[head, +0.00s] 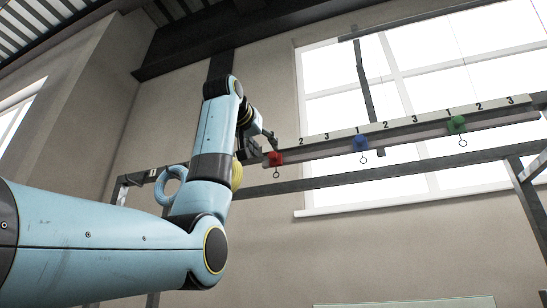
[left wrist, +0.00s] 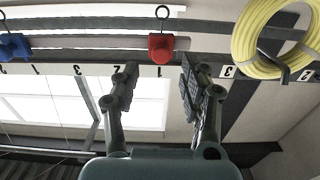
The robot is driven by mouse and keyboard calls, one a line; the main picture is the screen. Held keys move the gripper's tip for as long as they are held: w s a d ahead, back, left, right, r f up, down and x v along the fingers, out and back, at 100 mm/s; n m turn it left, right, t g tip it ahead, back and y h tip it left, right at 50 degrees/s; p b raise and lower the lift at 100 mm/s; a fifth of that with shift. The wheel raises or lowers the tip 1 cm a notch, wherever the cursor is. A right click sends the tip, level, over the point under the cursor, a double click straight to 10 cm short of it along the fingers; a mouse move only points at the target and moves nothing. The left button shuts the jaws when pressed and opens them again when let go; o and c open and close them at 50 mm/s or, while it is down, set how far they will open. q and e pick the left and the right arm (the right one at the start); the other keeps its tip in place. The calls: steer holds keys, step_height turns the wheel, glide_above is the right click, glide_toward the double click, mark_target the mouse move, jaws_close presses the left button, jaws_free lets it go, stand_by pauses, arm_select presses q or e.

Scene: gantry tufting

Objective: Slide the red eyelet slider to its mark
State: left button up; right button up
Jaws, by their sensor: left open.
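The red eyelet slider (head: 275,159) sits on the overhead rail (head: 315,150), with its ring hanging below. It also shows in the left wrist view (left wrist: 161,47), upside down, close to a mark numbered 1 (left wrist: 157,72). My left gripper (head: 266,147) is at the rail beside the slider. In the left wrist view its open fingers (left wrist: 159,75) stand to either side of the slider's line, with visible gaps and nothing held. The numbered strip (head: 340,134) runs along the rail. The gripper hides part of the strip near the red slider. My right gripper is not in view.
A blue slider (head: 361,143) and a green slider (head: 457,124) sit farther right on the rail. A yellow coil (left wrist: 270,40) and a light blue coil (head: 172,186) hang to the left in the head view. The rail between red and blue is clear.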

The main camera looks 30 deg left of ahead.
mark_target(272, 157)
arm_select(q)
steer(key=p+x, duration=0.3)
steer(key=x, duration=0.3)
steer(key=shift+w+a+r, duration=0.1)
steer(key=shift+a+r, duration=0.05)
steer(key=shift+w+p, duration=0.35)
steer(key=shift+w, duration=0.35)
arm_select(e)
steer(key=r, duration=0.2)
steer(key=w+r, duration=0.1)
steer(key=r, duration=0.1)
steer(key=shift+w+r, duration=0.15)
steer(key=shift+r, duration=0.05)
arm_select(q)
steer(key=shift+a, duration=0.1)
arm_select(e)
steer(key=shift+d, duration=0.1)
arm_select(q)
jaws_close()
